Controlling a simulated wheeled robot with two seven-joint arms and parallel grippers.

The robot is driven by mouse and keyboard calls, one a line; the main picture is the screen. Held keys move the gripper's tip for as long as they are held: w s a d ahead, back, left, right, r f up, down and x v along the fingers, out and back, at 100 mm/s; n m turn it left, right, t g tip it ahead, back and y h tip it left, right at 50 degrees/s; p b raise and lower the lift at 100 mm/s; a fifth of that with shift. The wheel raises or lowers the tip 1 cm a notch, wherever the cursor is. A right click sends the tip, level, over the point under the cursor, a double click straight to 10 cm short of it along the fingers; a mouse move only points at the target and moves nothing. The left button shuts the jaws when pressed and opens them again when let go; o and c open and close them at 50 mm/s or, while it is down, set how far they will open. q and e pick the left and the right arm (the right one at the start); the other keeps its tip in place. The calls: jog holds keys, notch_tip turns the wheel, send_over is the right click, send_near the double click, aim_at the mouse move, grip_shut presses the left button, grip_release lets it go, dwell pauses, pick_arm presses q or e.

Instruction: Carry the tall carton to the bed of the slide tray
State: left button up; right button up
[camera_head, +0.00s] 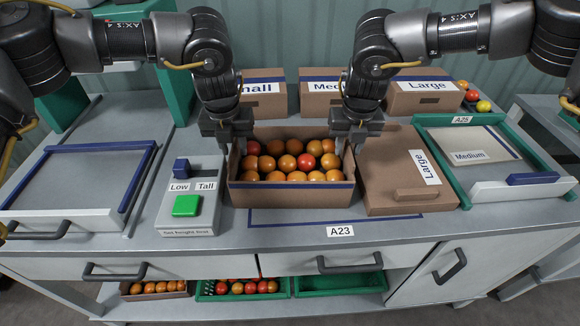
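The tall carton (292,196) is an open brown box filled with orange and red tomatoes, at the middle of the bench. My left gripper (236,150) is at the top of its left wall. My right gripper (350,146) is at the top of its right wall. Both point down; their fingertips are too small and overlapped to show whether they pinch the walls. I cannot tell whether the carton rests on the bench or is slightly raised. A grey tray bed with blue rails (82,182) at the left, empty, looks like the slide tray.
A height-test box (187,229) with a green button stands between tray and carton. A flat "Large" carton (390,170) is close on the right. A green-framed station (437,160) labelled "Medium" is further right. "Small", "Medium" and "Large" boxes (425,100) stand behind.

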pick_arm(q)
grip_shut()
pick_arm(e)
grip_shut()
dwell(1.0)
